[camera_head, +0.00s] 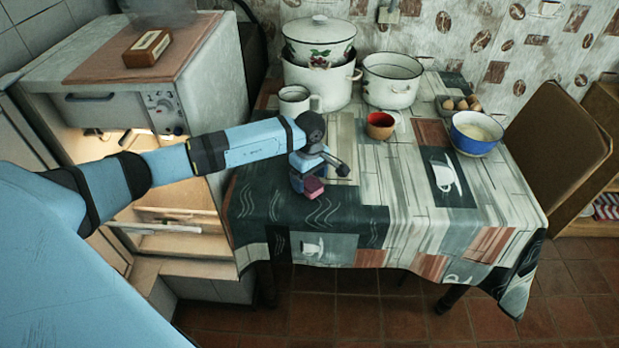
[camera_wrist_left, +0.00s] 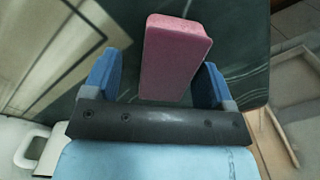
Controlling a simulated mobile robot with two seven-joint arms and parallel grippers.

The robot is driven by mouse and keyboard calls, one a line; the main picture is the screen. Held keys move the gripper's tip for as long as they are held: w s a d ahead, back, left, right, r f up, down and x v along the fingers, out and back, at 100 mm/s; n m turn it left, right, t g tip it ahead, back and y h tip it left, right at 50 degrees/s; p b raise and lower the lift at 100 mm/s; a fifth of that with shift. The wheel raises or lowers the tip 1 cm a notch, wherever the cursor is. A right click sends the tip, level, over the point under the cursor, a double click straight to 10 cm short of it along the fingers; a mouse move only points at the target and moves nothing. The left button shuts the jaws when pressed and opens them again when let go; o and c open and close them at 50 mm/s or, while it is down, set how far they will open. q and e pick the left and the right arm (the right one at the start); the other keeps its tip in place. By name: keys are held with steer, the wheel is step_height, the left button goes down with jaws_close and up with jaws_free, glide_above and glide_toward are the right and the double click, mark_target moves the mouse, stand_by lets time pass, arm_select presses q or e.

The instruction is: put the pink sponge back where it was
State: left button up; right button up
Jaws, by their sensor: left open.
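The pink sponge (camera_head: 313,187) is near the left front part of the cloth-covered table (camera_head: 405,215), by the dark band of the cloth. It shows large in the left wrist view (camera_wrist_left: 174,58) as a pink block. My left gripper (camera_head: 316,177) is open over the table's left side. In the left wrist view its two blue fingers (camera_wrist_left: 158,75) stand on either side of the sponge, with gaps visible. The gripper and wrist partly cover the sponge in the head view. My right gripper is not in view.
A white mug (camera_head: 295,101) and white enamel pots (camera_head: 390,82) stand behind my gripper. A red cup (camera_head: 380,126), a blue bowl (camera_head: 476,133) and eggs (camera_head: 460,104) are farther right. The table's front right is clear. A stove (camera_head: 130,95) adjoins on the left.

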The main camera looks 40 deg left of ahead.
mark_target(310, 178)
arm_select(q)
step_height(310, 178, up, 10)
steer(key=s+d+f+n+h, duration=0.15)
steer(key=s+d+h, duration=0.3)
steer(key=d, duration=0.55)
steer(key=s+d+f+n+h, duration=0.1)
steer(key=s+d+n+h, duration=0.4)
steer(key=d, duration=0.6)
steer(key=s+d+r+n+t+h, duration=0.35)
steer(key=d+n+t+h, duration=0.45)
steer(key=n, duration=0.4)
steer(key=s+a+f+n+t+y, duration=0.1)
steer(key=s+a+f+n+y, duration=0.2)
steer(key=n, duration=0.9)
steer(key=s+a+f+n+t+y, duration=0.1)
steer(key=s+a+f+n+y, duration=0.3)
steer(key=f+n, duration=0.4)
steer(key=s+a+f+n+y, duration=0.3)
steer(key=s+f+n+y, duration=0.3)
steer(key=n, duration=0.9)
steer(key=shift+a+n+t+y, duration=0.35)
steer(key=shift+a+t+y, duration=0.05)
steer(key=shift+y, duration=0.25)
